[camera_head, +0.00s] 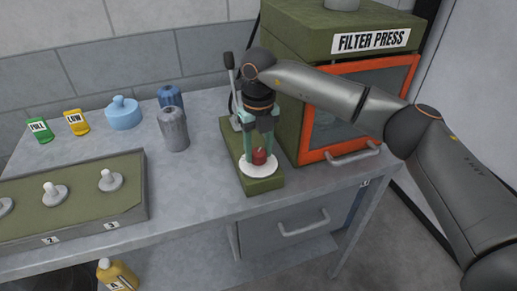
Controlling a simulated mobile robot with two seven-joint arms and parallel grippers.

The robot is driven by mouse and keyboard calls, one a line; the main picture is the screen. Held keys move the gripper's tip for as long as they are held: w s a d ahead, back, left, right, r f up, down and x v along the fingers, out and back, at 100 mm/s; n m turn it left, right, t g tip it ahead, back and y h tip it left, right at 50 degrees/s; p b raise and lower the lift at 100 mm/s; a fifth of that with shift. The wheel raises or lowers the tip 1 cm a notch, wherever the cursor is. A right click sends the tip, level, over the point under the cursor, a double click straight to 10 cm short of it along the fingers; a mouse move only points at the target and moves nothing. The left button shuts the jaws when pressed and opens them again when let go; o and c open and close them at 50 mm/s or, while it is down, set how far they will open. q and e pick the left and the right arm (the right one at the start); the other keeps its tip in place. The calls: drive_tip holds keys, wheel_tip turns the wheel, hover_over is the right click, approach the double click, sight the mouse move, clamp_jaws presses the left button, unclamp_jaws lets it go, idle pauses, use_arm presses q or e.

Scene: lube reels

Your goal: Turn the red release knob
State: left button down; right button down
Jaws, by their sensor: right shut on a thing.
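The red release knob (259,156) stands on a round white plate (258,172) on a green base (262,187) near the table's front right. My right gripper (259,152) points straight down over it, with a teal finger on either side of the knob, and is shut on it. The gripper hides part of the knob. My left gripper is not in view.
The green filter press (318,42) with an orange-framed door (303,130) stands right behind the knob. A grey lever (231,75) rises behind my gripper. Grey (173,130) and blue (170,97) canisters and a light blue jar (123,113) stand left. A green panel (75,196) lies front left.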

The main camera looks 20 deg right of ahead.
sight(258, 152)
drive_tip(key=shift+m, duration=0.5)
drive_tip(key=shift+c, duration=1.8)
unclamp_jaws()
wheel_tip(258, 152, up, 13)
drive_tip(key=shift+f+b, duration=0.2)
drive_tip(key=shift+b, duration=0.2)
